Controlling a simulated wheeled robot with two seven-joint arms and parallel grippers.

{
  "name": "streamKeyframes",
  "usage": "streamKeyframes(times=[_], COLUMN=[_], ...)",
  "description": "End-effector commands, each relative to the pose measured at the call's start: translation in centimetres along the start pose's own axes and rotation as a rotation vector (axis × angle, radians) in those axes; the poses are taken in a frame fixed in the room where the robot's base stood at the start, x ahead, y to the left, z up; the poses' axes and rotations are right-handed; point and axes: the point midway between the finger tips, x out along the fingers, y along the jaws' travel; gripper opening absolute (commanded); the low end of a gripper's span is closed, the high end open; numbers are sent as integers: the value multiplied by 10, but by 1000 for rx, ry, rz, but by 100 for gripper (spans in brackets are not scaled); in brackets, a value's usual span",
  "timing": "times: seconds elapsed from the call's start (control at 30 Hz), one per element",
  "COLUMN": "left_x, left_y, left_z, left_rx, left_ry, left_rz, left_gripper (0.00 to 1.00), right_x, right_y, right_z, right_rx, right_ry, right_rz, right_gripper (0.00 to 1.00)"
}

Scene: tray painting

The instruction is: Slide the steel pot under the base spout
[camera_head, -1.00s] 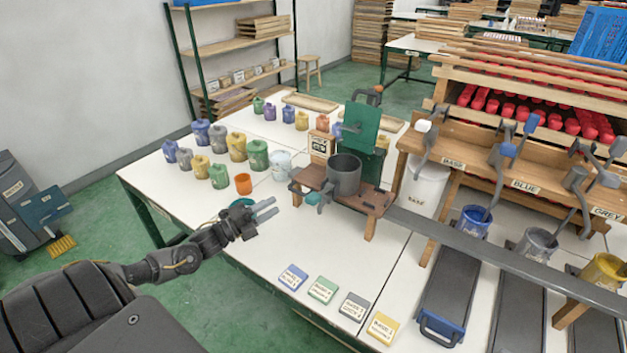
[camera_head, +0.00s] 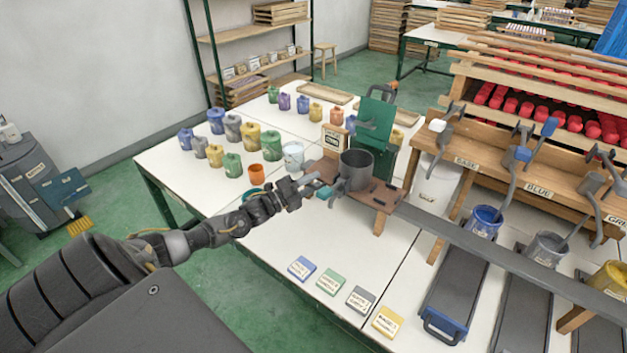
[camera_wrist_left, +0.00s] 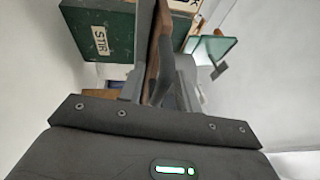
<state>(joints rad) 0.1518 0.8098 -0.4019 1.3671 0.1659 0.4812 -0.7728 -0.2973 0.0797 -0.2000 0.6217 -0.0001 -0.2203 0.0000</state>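The dark grey steel pot (camera_head: 357,172) stands upright on a small wooden stand (camera_head: 384,197) in front of a green upright panel (camera_head: 375,122). The base spout (camera_head: 446,132), with a white-tipped lever, is on the wooden rack to the right, near the BASE label (camera_head: 466,162). A white bucket (camera_head: 436,186) stands below it. My left gripper (camera_head: 322,181) is just left of the pot at the stand's edge; contact is unclear. In the left wrist view, its fingers (camera_wrist_left: 158,88) are apart, with brown wood showing between them. My right gripper is out of view.
A grey rail (camera_head: 480,248) runs from the stand rightward past the rack. Several coloured paint containers (camera_head: 250,135) stand at the back left. Labelled colour cards (camera_head: 332,282) lie at the front. The white tabletop left of the cards is clear.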

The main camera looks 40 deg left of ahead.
Motion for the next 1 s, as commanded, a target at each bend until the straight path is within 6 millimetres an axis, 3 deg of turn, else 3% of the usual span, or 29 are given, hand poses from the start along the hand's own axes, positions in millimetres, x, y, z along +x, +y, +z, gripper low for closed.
streamKeyframes(times=[0.37,0.63,1.0], left_x=[6,6,10], left_y=[0,0,-4], left_z=[0,0,-5], left_rx=[0,1,3], left_ry=[0,0,-1], left_rz=[1,-1,-7], left_gripper=[33,0,0], right_x=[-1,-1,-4], right_y=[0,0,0], right_z=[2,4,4], right_rx=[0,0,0], right_ry=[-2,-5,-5], right_rz=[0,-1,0], right_gripper=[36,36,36])
